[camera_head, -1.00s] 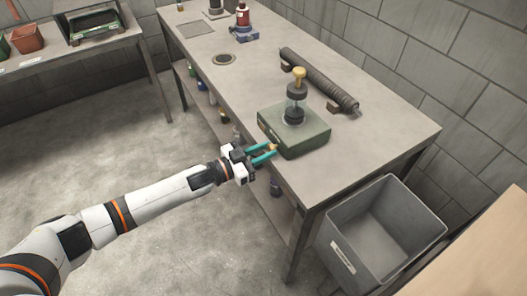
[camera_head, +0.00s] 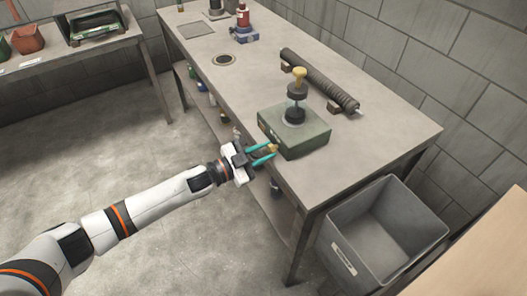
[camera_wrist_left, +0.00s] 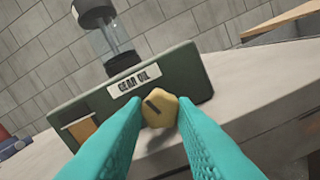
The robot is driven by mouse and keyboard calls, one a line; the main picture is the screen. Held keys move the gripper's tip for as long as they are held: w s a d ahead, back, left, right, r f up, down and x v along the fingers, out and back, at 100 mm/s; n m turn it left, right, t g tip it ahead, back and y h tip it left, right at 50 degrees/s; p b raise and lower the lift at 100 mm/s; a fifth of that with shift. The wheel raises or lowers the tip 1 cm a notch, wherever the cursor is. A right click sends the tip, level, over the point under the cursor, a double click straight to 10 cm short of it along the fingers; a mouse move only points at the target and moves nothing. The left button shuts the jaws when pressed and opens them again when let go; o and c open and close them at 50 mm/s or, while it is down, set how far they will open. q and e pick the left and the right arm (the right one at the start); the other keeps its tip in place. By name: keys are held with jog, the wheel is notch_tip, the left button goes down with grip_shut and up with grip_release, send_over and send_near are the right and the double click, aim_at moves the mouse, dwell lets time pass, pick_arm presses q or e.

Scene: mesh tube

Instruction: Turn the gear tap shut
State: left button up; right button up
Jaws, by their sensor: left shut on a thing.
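The gear tap is a yellow knob with a dark slot (camera_wrist_left: 160,108) on the front of a green box labelled "GEAR OIL" (camera_wrist_left: 185,72). In the head view the green box (camera_head: 305,140) sits at the front edge of the grey table, with a clear cylinder and a yellow top (camera_head: 299,75) on it. My left gripper (camera_head: 272,151) has its teal fingers at the knob on the box's front. In the wrist view the fingers (camera_wrist_left: 160,120) are on both sides of the knob, shut on it. The slot looks tilted. My right gripper is not in view.
A dark ribbed tube (camera_head: 320,80) lies on supports behind the box. A grey bin (camera_head: 340,228) stands at the table's right end. A red bottle on a blue base (camera_head: 243,20) is at the far end. The table (camera_head: 390,140) is clear right of the box.

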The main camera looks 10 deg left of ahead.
pick_arm(q)
jog(key=o, duration=1)
